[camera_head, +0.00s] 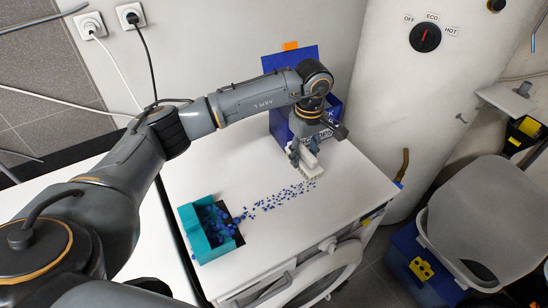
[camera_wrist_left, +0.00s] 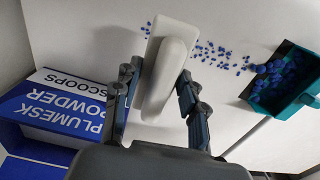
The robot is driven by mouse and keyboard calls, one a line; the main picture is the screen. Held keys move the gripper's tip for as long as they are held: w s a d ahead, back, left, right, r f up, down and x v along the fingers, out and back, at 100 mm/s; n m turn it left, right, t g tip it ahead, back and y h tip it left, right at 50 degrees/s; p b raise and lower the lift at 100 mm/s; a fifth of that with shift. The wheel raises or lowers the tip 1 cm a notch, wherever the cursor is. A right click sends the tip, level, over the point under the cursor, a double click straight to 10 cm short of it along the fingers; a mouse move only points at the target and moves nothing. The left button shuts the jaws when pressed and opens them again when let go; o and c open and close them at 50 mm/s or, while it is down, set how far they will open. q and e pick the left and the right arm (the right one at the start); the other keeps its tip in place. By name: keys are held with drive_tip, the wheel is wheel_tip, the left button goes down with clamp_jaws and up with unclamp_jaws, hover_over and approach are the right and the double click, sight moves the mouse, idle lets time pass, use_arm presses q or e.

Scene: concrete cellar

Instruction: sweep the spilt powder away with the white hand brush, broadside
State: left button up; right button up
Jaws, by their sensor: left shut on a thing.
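My left gripper (camera_head: 303,150) is shut on the white hand brush (camera_head: 309,164), near the back right of the white machine top. The left wrist view shows its fingers (camera_wrist_left: 161,72) on both sides of the brush's white body (camera_wrist_left: 166,68). The bristles point down at the right end of the spilt blue powder (camera_head: 272,199); I cannot tell whether they touch the top. The powder lies as a loose trail of blue grains, also in the wrist view (camera_wrist_left: 222,57). It runs left to a teal dustpan (camera_head: 187,223) holding blue lumps. My right gripper is out of view.
A blue powder box (camera_head: 282,124) with an open lid stands behind the brush, close to my wrist; its lettering shows in the wrist view (camera_wrist_left: 62,105). A white boiler (camera_head: 385,110) rises at the right.

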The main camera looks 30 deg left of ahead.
use_arm(q)
drive_tip(key=w+d+f, duration=0.1)
drive_tip(key=w+d+f+b, duration=0.1)
drive_tip(key=f, duration=0.1)
drive_tip(key=d+f+b, duration=0.1)
drive_tip(key=f, duration=0.1)
drive_tip(key=shift+w+d+f, duration=0.1)
drive_tip(key=shift+w+d, duration=0.05)
drive_tip(key=shift+w, duration=0.25)
drive_tip(key=shift+f+b, duration=1.3)
drive_tip(key=shift+b, duration=0.05)
idle(0.3)
idle(0.8)
drive_tip(key=shift+s, duration=0.1)
drive_tip(key=shift+s+a, duration=0.4)
drive_tip(key=shift+s, duration=0.25)
drive_tip(key=shift+s+a, duration=0.4)
drive_tip(key=shift+s, duration=0.25)
drive_tip(key=shift+s+a+p, duration=0.1)
drive_tip(key=shift+p, duration=0.2)
